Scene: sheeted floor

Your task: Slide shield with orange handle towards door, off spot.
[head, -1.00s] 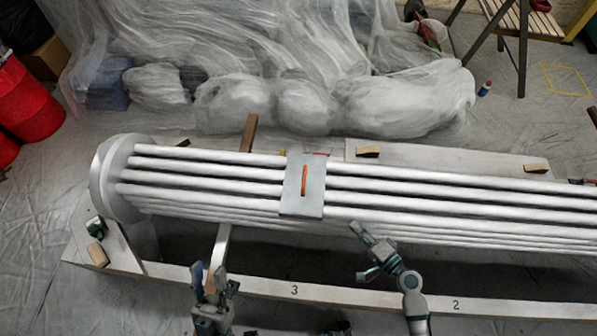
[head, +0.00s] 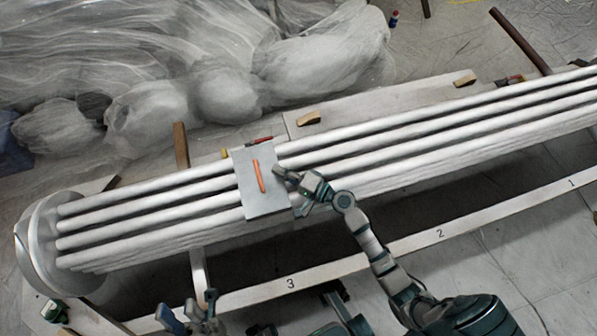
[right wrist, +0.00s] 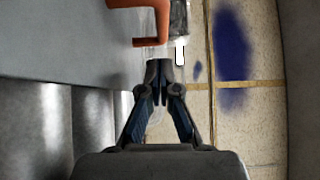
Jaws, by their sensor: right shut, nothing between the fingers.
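The shield (head: 251,199) is a flat grey plate with an upright orange handle (head: 260,176). It lies across the white pipe bundle (head: 140,208). In the right wrist view the plate (right wrist: 60,35) fills the upper left and its handle (right wrist: 150,20) stands at the top. My right gripper (head: 283,174) is at the plate's right edge, right of the handle; its shut fingertips (right wrist: 157,68) hold nothing. I cannot tell whether they touch the plate. My left gripper (head: 192,310) is open and empty at the bottom, in front of the bundle. I see no door.
A round end plate (head: 38,245) closes the bundle's left end. A numbered white rail (head: 340,268) runs in front. Wood blocks (head: 308,118) lie on a board behind. Plastic sheeting (head: 190,50) covers things at the back. A dark blue patch (right wrist: 232,50) shows in the right wrist view.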

